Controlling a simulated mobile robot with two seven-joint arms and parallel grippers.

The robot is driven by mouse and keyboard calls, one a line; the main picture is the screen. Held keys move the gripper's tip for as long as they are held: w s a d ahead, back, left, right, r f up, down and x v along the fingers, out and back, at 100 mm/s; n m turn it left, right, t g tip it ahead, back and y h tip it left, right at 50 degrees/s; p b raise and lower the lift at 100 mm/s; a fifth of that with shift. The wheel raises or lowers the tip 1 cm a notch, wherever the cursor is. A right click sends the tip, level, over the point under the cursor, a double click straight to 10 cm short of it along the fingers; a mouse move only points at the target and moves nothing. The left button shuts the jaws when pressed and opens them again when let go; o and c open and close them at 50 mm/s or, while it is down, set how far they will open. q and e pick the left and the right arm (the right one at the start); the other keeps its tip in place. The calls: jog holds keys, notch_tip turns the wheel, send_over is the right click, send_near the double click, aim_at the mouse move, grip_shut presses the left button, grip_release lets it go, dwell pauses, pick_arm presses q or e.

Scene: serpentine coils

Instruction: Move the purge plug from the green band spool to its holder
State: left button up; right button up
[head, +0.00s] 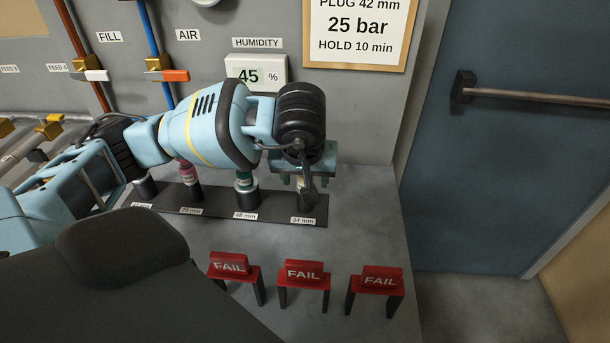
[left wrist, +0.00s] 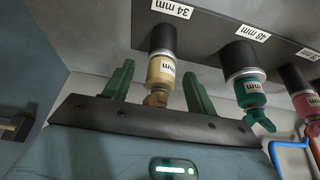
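My left gripper (head: 304,181) is over the 34 mm holder at the right end of the black rack (head: 230,213). In the left wrist view its green fingers (left wrist: 158,78) are open, one on each side of a tan plug (left wrist: 161,70), with a gap on both sides. The tan plug sits in the black holder labelled 34 mm (left wrist: 163,38). In the head view my gripper mostly hides it. I cannot tell whether it is the purge plug. The green band spool is not recognisable in these views. My right gripper is not in view.
A green plug (left wrist: 248,92) stands in the 48 mm holder beside the fingers, and a pink plug (head: 187,172) stands farther left. Three red FAIL blocks (head: 304,270) rest on small stands in front. A humidity display (head: 256,73) hangs behind. A blue door (head: 520,140) is at right.

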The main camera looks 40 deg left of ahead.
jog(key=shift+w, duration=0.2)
pick_arm(q)
jog(key=shift+r, duration=0.25)
jog(key=v, duration=0.7)
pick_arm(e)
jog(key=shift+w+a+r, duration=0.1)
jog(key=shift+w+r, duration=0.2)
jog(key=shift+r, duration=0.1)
pick_arm(q)
jog(key=shift+r, duration=0.1)
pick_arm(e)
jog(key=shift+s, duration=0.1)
